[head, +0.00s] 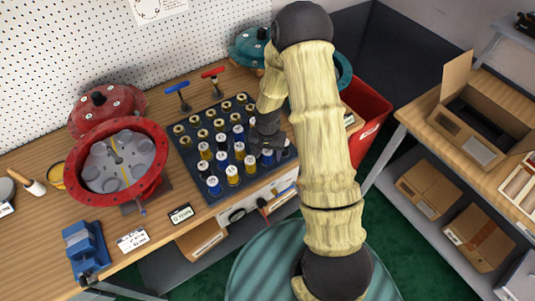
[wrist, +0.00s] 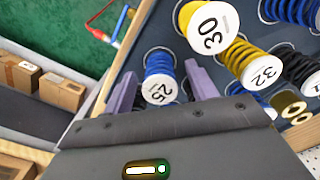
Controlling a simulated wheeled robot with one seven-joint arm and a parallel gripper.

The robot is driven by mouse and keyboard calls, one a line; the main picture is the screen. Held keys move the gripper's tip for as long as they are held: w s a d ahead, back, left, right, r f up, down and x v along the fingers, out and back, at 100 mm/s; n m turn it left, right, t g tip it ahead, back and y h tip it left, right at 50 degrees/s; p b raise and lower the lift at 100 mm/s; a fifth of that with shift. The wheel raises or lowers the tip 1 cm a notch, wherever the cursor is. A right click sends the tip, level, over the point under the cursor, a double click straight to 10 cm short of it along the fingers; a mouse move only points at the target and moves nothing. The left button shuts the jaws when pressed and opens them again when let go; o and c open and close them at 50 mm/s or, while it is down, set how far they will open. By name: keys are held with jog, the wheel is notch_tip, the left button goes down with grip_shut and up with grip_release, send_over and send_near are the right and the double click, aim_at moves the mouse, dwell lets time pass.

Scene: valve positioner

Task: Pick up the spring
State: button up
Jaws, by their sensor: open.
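In the wrist view, a blue spring (wrist: 158,63) with a white cap marked 25 stands in the rack between the two purple fingers of my gripper (wrist: 160,76). The fingers are open, one on each side of the spring; I cannot tell whether either touches it. In the head view, my gripper (head: 267,147) is low over the right part of the dark rack (head: 186,158), and the arm hides some of the rack there. The task does not say which spring is meant; several blue, yellow and black ones stand in the rack.
Close by are a yellow spring marked 30 (wrist: 207,25) and a yellow spring marked 32 (wrist: 252,60). Left of the rack is an open red housing (head: 120,165). Two T-handled tools, blue (head: 178,90) and red (head: 213,75), stand behind it. A red bin (head: 372,115) is at right.

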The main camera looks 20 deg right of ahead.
aim_at(268, 151)
jog(key=shift+a+f, duration=0.1)
jog(key=shift+f, duration=0.65)
jog(key=shift+s+r, duration=0.1)
jog(key=c, duration=1.1)
notch_tip(268, 151, up, 10)
jog(key=shift+b, duration=0.6)
